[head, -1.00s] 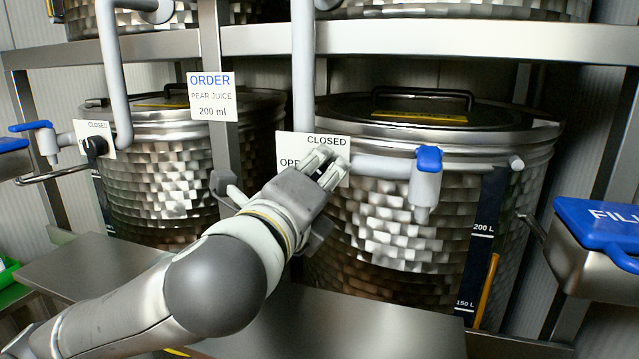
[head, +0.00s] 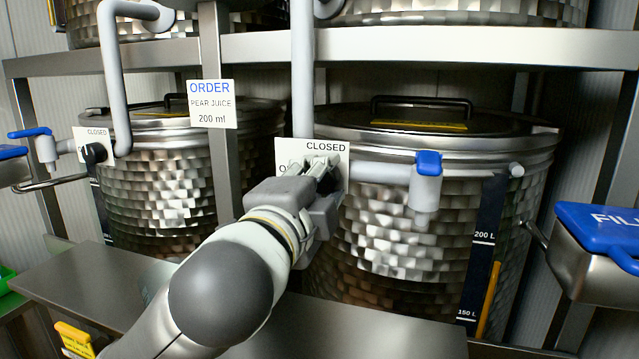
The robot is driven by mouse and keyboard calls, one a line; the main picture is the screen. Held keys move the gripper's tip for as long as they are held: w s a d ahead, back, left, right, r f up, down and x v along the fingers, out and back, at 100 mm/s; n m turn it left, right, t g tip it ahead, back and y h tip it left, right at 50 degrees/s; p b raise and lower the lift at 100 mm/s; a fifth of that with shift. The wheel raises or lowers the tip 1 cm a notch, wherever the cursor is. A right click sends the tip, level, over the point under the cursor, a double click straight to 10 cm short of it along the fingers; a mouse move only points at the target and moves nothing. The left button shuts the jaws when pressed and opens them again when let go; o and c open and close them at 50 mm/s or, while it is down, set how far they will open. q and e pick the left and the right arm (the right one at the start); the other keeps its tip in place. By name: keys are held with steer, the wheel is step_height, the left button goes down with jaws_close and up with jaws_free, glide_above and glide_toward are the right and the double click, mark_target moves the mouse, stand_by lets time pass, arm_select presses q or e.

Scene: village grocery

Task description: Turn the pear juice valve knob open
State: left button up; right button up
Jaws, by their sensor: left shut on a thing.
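My left gripper (head: 312,172) reaches in from the lower left to the white valve plate on the right steel tank (head: 390,235). Its fingers are shut on the dark valve knob (head: 328,183), which they mostly cover. The plate (head: 338,160) reads CLOSED at the top; its lower word is mostly hidden by the gripper. A grey pipe runs right from the plate to a tap with a blue handle (head: 429,162). An order sign (head: 212,104) reads PEAR JUICE 200 ml. I see no juice name on the tank. My right gripper is out of view.
A second tank (head: 160,200) stands at left with its own plate and black knob (head: 93,153). A grey vertical pipe (head: 302,70) drops close above the gripper. A steel shelf (head: 120,290) lies below, and a blue-lidded box (head: 598,225) juts in at right.

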arm_select(q)
steer(key=shift+f, duration=0.1)
stand_by(0.4)
steer(key=o, duration=1)
steer(key=shift+o, duration=0.2)
steer(key=shift+s, duration=0.1)
steer(key=v, duration=0.7)
steer(key=shift+s, duration=0.15)
steer(key=shift+a, duration=0.1)
